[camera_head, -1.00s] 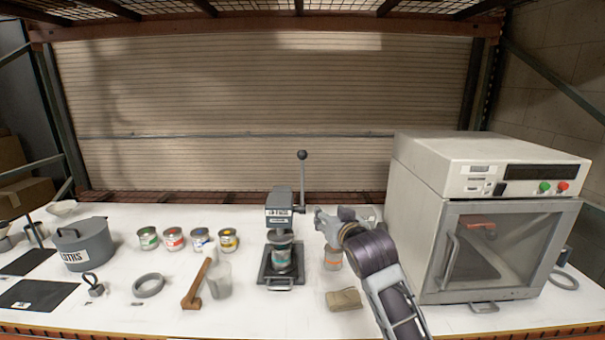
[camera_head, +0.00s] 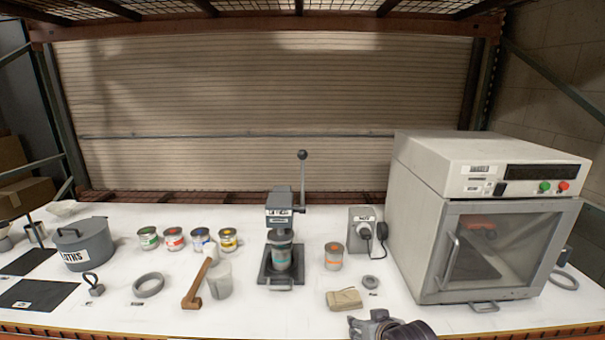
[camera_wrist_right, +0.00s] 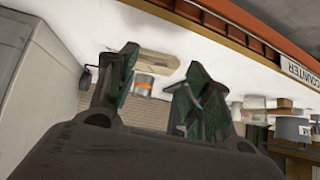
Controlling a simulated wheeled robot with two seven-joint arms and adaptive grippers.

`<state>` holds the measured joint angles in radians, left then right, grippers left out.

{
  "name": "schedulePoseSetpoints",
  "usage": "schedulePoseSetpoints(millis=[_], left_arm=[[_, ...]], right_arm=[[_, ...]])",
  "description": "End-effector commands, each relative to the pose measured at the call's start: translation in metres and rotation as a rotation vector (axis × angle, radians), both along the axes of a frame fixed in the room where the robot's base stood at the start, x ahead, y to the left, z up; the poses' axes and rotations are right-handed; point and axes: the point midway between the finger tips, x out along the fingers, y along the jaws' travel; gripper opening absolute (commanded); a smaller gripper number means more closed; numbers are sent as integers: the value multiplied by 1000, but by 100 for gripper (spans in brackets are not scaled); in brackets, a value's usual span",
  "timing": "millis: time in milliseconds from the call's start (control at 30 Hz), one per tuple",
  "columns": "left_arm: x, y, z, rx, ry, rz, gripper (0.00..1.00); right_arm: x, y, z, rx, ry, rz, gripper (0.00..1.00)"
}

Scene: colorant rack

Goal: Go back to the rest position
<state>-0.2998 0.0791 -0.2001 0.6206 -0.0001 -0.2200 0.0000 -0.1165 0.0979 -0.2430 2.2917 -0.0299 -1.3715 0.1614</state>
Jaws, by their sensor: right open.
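My right gripper (camera_head: 366,325) is at the bottom edge of the head view, at the front of the white table, right of centre. In the right wrist view its two fingers (camera_wrist_right: 155,90) stand apart with nothing between them held. A can with an orange label (camera_head: 333,256) stands beyond it on the table, apart from the gripper; it also shows between the fingers in the wrist view (camera_wrist_right: 144,82). My left gripper is in neither view.
A tan block (camera_head: 344,299) lies just beyond the right gripper. A press (camera_head: 281,218) with a can in it stands at the centre. A large oven-like cabinet (camera_head: 430,190) stands at right. Small cans, a mallet (camera_head: 200,285), a cup and a grey pot (camera_head: 84,246) are at left.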

Motion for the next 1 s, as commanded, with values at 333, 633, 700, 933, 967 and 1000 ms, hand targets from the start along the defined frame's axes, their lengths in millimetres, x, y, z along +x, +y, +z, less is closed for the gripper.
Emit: schedulePoseSetpoints(millis=[333, 633, 700, 933, 967, 1000], left_arm=[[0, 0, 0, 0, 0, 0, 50], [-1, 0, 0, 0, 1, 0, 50], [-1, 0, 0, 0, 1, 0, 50], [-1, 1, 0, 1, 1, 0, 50], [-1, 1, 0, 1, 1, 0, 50], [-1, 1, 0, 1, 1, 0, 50]], right_arm=[[-76, -27, -59, -50, 192, 7, 50], [-139, -47, -91, -91, 338, 21, 50], [-149, -50, -95, -96, 359, 25, 50], [-174, -57, -104, -112, 417, 32, 50], [-176, -58, -105, -113, 422, 32, 50], [-180, -59, -106, -116, 430, 34, 50]])
